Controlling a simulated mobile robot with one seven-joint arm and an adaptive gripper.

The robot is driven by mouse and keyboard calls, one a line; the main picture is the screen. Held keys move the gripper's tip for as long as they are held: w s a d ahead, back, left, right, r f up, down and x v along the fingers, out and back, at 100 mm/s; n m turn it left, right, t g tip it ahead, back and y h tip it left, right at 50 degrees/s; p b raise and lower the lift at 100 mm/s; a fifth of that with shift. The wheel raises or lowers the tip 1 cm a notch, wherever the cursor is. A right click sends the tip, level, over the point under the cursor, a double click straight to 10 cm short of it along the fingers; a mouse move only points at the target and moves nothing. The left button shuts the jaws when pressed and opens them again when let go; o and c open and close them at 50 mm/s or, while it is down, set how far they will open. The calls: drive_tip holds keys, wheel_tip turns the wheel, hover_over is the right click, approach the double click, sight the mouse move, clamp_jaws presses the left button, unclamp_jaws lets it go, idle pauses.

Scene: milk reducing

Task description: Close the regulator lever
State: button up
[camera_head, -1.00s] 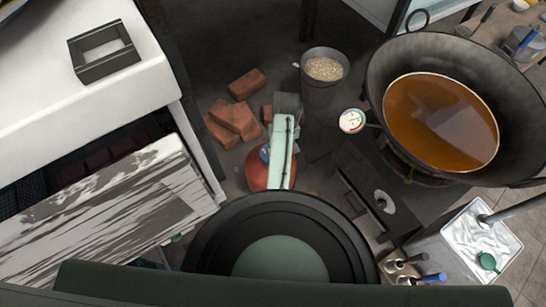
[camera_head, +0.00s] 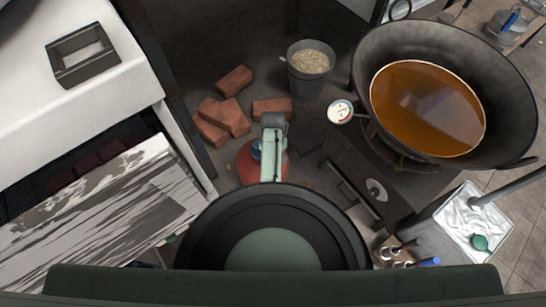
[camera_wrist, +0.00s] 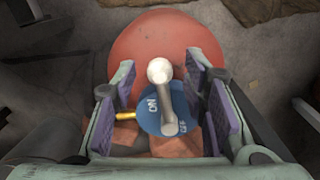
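The red gas cylinder (camera_head: 246,166) stands on the floor in the head view, largely covered by my arm. In the wrist view its red top (camera_wrist: 150,42) fills the upper middle. The blue regulator (camera_wrist: 151,122), marked ON and OFF, sits in the centre there. Its grey lever (camera_wrist: 168,112) has a pale round knob (camera_wrist: 160,70) at the upper end and stands nearly upright in the picture. My gripper (camera_wrist: 160,84) is open, with purple-padded fingers left and right of the lever. I see gaps between the pads and the lever. In the head view the fingertips are hidden.
Loose bricks (camera_head: 222,118) lie behind and left of the cylinder. A bucket (camera_head: 310,84) stands behind it. A large wok (camera_head: 510,110) of brown liquid is at right. A white counter (camera_head: 120,82) is at left. A brass outlet (camera_wrist: 126,116) is beside the regulator.

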drive_tip(key=shift+c, duration=0.6)
clamp_jaws()
